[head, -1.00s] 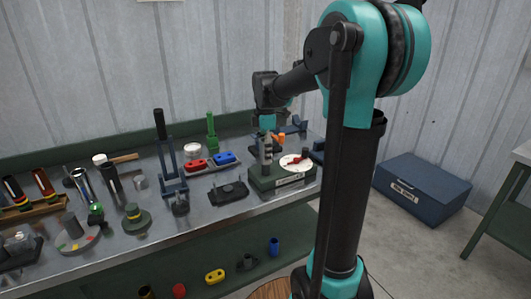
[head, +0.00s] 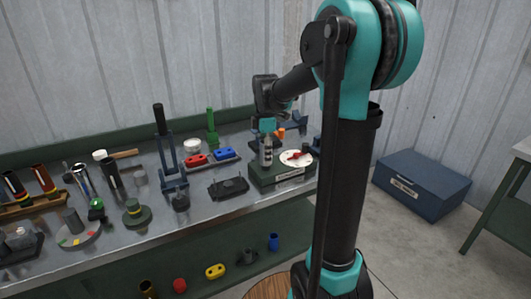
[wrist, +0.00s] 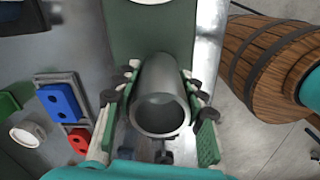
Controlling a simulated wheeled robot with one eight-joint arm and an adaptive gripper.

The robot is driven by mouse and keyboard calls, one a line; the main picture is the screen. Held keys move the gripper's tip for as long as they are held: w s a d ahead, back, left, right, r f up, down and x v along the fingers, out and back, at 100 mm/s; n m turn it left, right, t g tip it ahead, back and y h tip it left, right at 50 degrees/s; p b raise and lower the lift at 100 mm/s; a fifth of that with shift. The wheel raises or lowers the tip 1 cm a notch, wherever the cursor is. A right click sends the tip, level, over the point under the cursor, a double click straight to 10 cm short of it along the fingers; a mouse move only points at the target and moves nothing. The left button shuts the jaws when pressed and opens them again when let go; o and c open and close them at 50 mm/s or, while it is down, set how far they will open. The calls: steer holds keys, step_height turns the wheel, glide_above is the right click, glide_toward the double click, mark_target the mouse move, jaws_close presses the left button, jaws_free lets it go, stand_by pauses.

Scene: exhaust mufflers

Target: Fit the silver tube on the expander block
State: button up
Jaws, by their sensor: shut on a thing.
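The silver tube (wrist: 155,85) is between the two green-padded fingers of my gripper (wrist: 160,80) in the wrist view. Its open end faces the camera, and its inside looks empty and dark. In the head view the tube (head: 266,152) stands upright under my gripper (head: 267,138), over the left part of a green block (head: 290,181) with a white label. This looks like the expander block; its green top (wrist: 155,32) also shows in the wrist view. The tube's lower end is hidden, so I cannot tell whether it touches or surrounds anything there.
A white dial with a red part (head: 297,157) sits on the block's right side. A black fixture (head: 229,187) and a tray with red and blue pieces (head: 212,159) stand to the left. A wooden barrel (wrist: 265,55) is beyond the table edge.

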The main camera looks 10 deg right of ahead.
steer(key=shift+f, duration=0.6)
steer(key=shift+f, duration=0.35)
steer(key=shift+f, duration=0.3)
steer(key=o, duration=1.2)
steer(key=shift+c, duration=0.2)
